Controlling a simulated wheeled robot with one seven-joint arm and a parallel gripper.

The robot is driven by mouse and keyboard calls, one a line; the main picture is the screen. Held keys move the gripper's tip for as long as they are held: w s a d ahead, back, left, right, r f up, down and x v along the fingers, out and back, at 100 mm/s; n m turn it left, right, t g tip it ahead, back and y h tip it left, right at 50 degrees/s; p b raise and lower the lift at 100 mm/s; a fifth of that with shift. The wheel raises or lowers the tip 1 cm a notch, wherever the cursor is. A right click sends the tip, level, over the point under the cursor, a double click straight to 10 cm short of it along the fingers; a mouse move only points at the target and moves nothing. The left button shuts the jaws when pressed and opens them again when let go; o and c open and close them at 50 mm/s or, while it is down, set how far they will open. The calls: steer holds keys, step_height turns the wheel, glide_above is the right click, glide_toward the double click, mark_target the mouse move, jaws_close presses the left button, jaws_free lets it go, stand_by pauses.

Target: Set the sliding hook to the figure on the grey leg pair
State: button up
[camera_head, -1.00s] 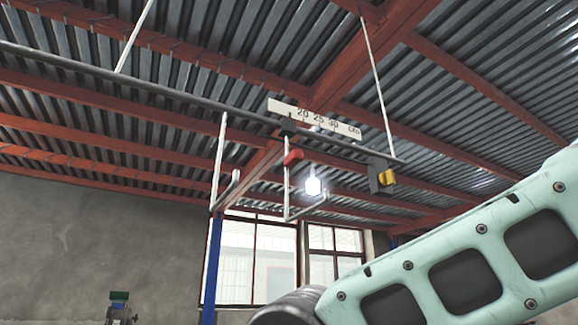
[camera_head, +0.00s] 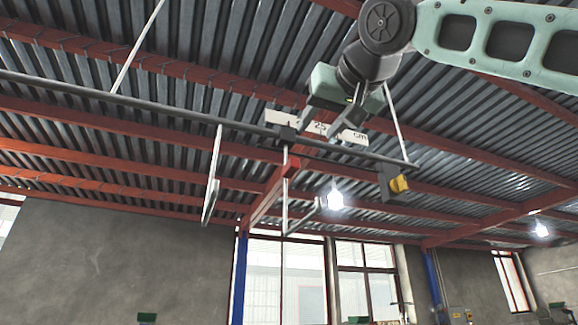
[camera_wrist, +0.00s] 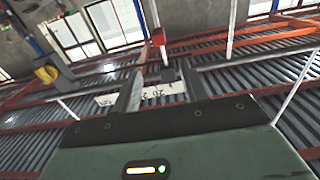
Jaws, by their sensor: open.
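The sliding hook hangs from a dark overhead rail. Its black slider (camera_head: 285,134) sits on the rail at the left part of the white scale (camera_head: 350,134), with a red piece (camera_head: 291,166) below it. My gripper (camera_head: 319,138) is open, in front of the scale and just right of the slider. It covers part of the numbers; "25" and "cm" show. In the wrist view the slider (camera_wrist: 168,74) appears between the fingertips of my gripper (camera_wrist: 161,72), apparently beyond them; contact cannot be told. No grey leg pair can be made out.
The rail (camera_head: 100,94) hangs from thin white rods. A fixed hook (camera_head: 213,190) hangs to the left. A dark block with a yellow knob (camera_head: 400,184) is at the rail's right end. Roof beams lie above; the space below the rail is open.

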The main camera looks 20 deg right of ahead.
mark_target(290, 165)
steer(key=w+p, duration=0.6)
steer(key=w, duration=0.8)
steer(key=shift+w+r, duration=0.1)
steer(key=shift+w, duration=0.05)
steer(key=shift+w+p, duration=0.3)
steer(key=shift+w, duration=0.15)
jaws_close()
